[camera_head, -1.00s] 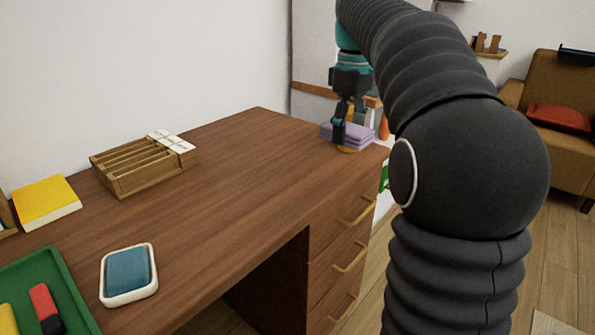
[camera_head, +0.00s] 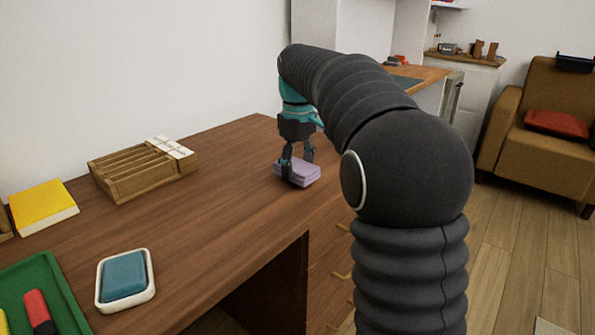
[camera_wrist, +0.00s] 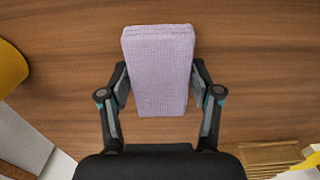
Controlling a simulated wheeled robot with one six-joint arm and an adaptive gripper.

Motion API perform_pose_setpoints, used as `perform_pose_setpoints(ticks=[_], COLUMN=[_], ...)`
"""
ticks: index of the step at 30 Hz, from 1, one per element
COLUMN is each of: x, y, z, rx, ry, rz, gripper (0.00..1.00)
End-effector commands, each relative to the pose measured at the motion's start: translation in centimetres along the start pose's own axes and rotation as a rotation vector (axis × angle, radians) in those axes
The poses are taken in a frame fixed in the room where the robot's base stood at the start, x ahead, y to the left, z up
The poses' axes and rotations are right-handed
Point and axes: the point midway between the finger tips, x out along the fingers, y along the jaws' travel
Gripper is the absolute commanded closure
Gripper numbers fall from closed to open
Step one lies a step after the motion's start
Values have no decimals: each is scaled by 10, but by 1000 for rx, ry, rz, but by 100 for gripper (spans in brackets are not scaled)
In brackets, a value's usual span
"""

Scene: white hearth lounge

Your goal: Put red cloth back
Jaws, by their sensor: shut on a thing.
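My gripper (camera_head: 298,174) is over the far right part of the brown desk. It is shut on a folded lavender cloth (camera_head: 312,174), with a finger on either side of it. In the wrist view the lavender cloth (camera_wrist: 158,65) sits between the two fingers (camera_wrist: 162,95). It is at or just above the desk top; I cannot tell if it touches. A flat red thing (camera_head: 557,124) lies on the seat of the tan armchair (camera_head: 545,155) at the right. It may be a cloth or a cushion. No red cloth is in my gripper.
On the desk (camera_head: 215,215) are a slotted wooden rack (camera_head: 138,172), a yellow book (camera_head: 42,207), a white dish with a blue pad (camera_head: 125,279) and a green tray (camera_head: 55,285). The middle of the desk is clear. A wooden counter (camera_head: 425,75) stands behind.

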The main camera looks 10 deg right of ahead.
Motion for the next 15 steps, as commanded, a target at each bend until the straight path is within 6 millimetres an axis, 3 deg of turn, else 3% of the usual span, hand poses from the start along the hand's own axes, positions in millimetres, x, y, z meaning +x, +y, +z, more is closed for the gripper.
perform_pose_setpoints(ticks=[3, 14, 15], x=[10, 14, 13], y=[0, 0, 0], z=[0, 0, 0], rx=[0, 0, 0], ry=[0, 0, 0], rz=[0, 0, 0], gripper=[74, 74, 27])
